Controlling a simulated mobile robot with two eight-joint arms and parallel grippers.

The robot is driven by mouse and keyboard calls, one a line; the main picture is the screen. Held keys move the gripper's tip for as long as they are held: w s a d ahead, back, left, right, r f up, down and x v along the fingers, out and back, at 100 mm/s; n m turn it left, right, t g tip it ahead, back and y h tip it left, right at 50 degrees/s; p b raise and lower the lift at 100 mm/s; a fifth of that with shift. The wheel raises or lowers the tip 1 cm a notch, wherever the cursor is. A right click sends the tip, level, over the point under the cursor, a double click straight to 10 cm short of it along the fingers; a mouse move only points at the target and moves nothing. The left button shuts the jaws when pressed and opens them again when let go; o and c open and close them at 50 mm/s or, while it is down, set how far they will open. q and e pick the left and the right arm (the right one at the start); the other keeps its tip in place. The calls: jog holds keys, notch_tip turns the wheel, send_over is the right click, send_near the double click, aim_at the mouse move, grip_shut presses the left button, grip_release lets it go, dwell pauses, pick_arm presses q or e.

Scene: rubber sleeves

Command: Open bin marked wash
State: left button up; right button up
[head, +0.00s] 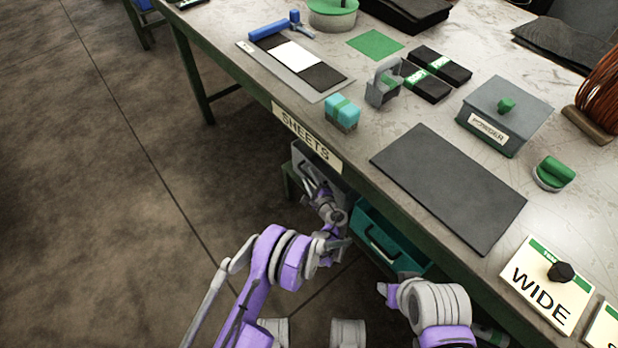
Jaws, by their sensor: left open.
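Two bins sit under the front edge of the table: a grey bin (306,158) and, to its right, a teal bin (390,237) with a dark bar handle on its front. I cannot read the word wash on either one. My left gripper (311,184) is open at the front of the grey bin, close to its handle. The small overlap hides whether it touches. My left wrist covers part of the gap between the bins.
A SHEETS label (307,136) is on the table edge above the grey bin. On the table (330,60) are a dark mat (448,188), a POWDER box (506,112), a teal sponge (342,110) and a WIDE card (547,284). The floor at left is clear.

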pick_arm(q)
jog(key=shift+w+a+f, duration=0.1)
jog(key=shift+w+a, duration=0.05)
jog(key=shift+w, duration=0.2)
grip_shut()
dwell(1.2)
